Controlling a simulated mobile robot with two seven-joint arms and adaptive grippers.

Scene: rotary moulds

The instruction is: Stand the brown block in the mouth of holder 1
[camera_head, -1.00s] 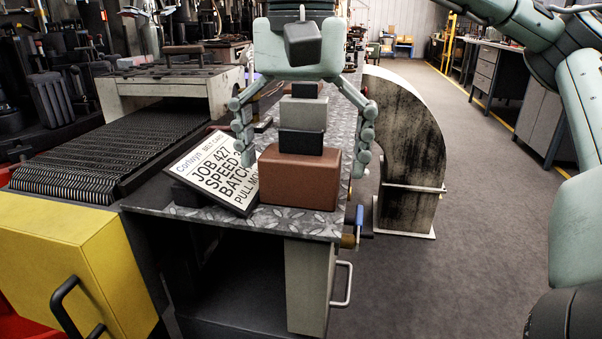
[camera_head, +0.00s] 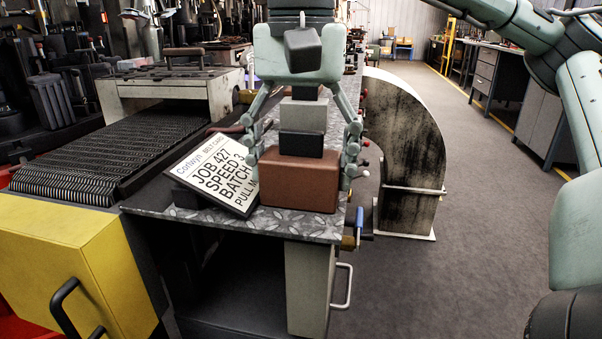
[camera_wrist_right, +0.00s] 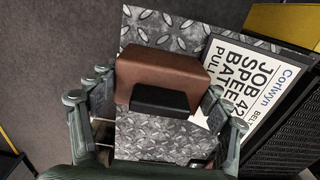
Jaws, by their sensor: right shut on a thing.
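The brown block (camera_head: 299,182) is a wide box on the metal-plate tabletop near its front edge. My right gripper (camera_head: 300,172) has its fingers shut on the two ends of the block. In the right wrist view the brown block (camera_wrist_right: 165,72) sits between the fingertips (camera_wrist_right: 158,92). A smaller black block (camera_head: 301,144) shows against the brown one, with a grey block (camera_head: 303,114) beyond it in the head view; I cannot tell whether they touch it. I cannot make out a holder marked 1. My left gripper is not in view.
A tilted job sign (camera_head: 218,172) lies close left of the block. A ribbed conveyor (camera_head: 105,150) and a yellow box (camera_head: 75,265) are farther left. A curved, stained guard (camera_head: 405,150) stands right of the table. Small coloured handles (camera_head: 359,222) stick out at the table's right edge.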

